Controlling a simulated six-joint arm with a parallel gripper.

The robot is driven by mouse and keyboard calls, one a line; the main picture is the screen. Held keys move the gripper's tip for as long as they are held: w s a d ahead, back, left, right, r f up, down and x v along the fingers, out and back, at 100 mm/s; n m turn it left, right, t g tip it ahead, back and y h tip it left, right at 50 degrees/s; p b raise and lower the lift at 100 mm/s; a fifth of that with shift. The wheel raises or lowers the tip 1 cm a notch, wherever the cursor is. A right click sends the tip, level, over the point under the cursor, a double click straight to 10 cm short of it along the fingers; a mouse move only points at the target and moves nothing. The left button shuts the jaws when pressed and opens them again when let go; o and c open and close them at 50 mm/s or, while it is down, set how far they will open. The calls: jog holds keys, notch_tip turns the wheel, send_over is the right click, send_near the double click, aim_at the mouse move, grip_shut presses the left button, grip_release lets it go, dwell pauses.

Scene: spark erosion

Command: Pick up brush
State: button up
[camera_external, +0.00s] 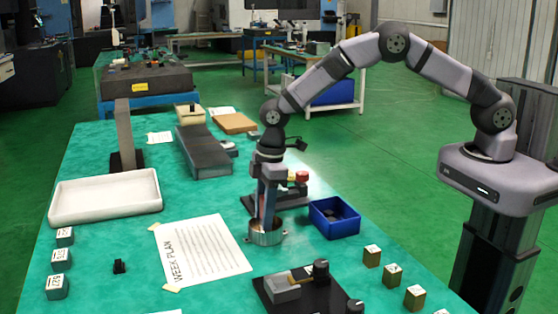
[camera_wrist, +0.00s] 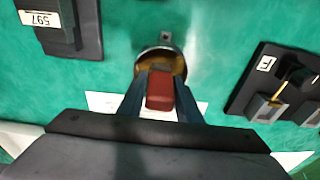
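The brush (camera_wrist: 160,92) shows in the wrist view as a reddish-brown handle end seen from above, between my two fingers. Below it is a round metal cup (camera_wrist: 163,57) with a yellowish-brown inside. In the external view the metal cup (camera_external: 267,236) stands on the green table, and a reddish strip of the brush (camera_external: 262,206) shows between the fingers above it. My gripper (camera_external: 267,214) points straight down over the cup, and its fingers (camera_wrist: 161,78) flank the handle. Whether they press on it or leave a small gap is not clear. The brush's lower end is hidden.
A blue bin (camera_external: 334,222) stands close right of the cup. A dark fixture (camera_external: 300,290) is in front, a week plan sheet (camera_external: 203,250) to the left. A white tray (camera_external: 105,197) lies farther left. Small numbered blocks (camera_external: 60,260) line the left side.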

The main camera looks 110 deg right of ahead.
jog(key=shift+f, duration=0.3)
jog(key=c, duration=0.7)
jog(key=shift+r, duration=0.1)
notch_tip(320, 180, up, 10)
jog(key=b, duration=0.3)
jog(key=shift+w+f+p, duration=0.1)
jog(key=shift+f+p, duration=0.1)
jog(key=shift+p, duration=1)
